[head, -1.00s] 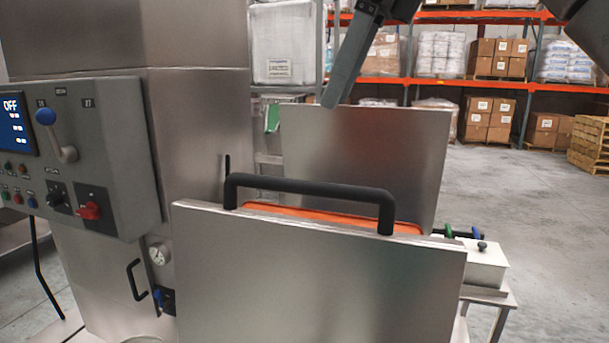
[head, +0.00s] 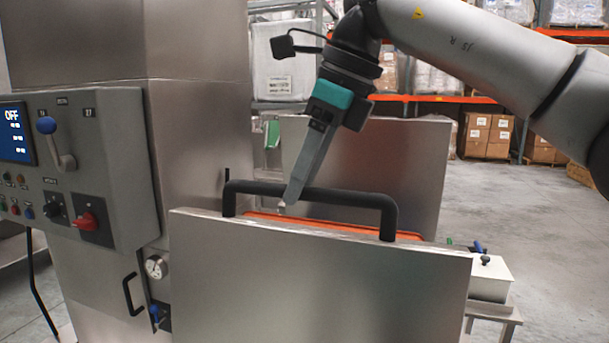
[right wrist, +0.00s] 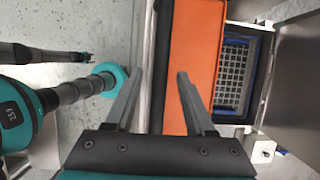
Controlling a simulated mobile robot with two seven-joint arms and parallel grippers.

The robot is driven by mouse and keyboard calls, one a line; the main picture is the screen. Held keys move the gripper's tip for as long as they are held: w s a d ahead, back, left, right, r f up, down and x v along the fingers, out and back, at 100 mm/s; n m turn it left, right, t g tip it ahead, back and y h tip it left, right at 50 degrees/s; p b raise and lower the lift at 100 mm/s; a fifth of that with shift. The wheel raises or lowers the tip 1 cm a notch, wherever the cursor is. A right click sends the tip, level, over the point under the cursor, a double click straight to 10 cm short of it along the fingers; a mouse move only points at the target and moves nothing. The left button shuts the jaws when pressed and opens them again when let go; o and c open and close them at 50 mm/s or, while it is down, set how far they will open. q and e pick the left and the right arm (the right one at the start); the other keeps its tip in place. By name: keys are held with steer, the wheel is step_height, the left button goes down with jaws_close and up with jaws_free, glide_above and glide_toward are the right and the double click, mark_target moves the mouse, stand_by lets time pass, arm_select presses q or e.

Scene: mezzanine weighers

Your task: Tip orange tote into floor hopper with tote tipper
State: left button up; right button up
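The tote tipper is a steel column (head: 200,130) with a control panel (head: 100,170) at left; its screen reads OFF. The orange tote (head: 330,227) shows as a thin rim behind an upright steel front panel (head: 320,280) with a black handle (head: 320,193). In the right wrist view the tote (right wrist: 193,45) is a flat orange strip. Beyond it is a blue-edged grid (right wrist: 232,75), possibly the floor hopper. My right gripper (head: 283,208) is at the handle; its fingers are apart, one either side of the bar (right wrist: 163,90). Contact cannot be told.
A second steel panel (head: 410,170) stands behind the tote. A white box (head: 492,278) on a small stand is at right. The panel has a red switch (head: 88,222) and a blue-knobbed lever (head: 47,125). Open concrete floor (head: 500,215) lies right, with shelves beyond.

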jaws_close()
stand_by(1.3)
